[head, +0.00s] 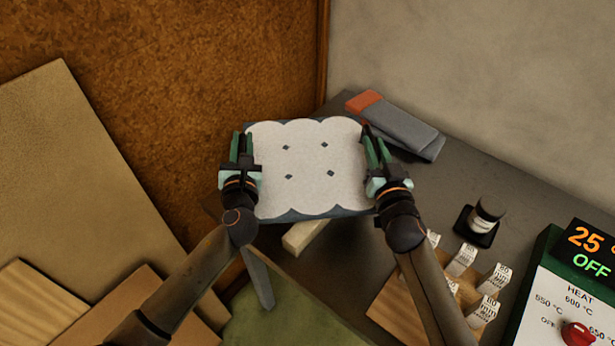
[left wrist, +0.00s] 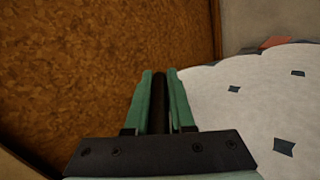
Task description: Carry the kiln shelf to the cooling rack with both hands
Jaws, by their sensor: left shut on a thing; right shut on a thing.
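The kiln shelf (head: 308,164) is a pale, wavy-edged slab with several small dark diamond marks and a dark blue-grey rim. It shows in the middle of the head view, over the corner of the dark table. My left gripper (head: 242,148) is shut on its left edge. My right gripper (head: 374,150) is shut on its right edge. In the left wrist view the green fingers of my left gripper (left wrist: 160,100) stand close together beside the pale slab (left wrist: 255,110). The fingertips' contact with the rim is partly hidden. I cannot make out a cooling rack for certain.
The dark table (head: 490,180) holds a grey and orange folded item (head: 395,125), a small jar (head: 486,218), a wooden block with labelled pieces (head: 398,305) and a kiln controller reading 25 and OFF (head: 570,295). A pale bar (head: 303,236) lies below the shelf. Boards (head: 70,150) lean at left.

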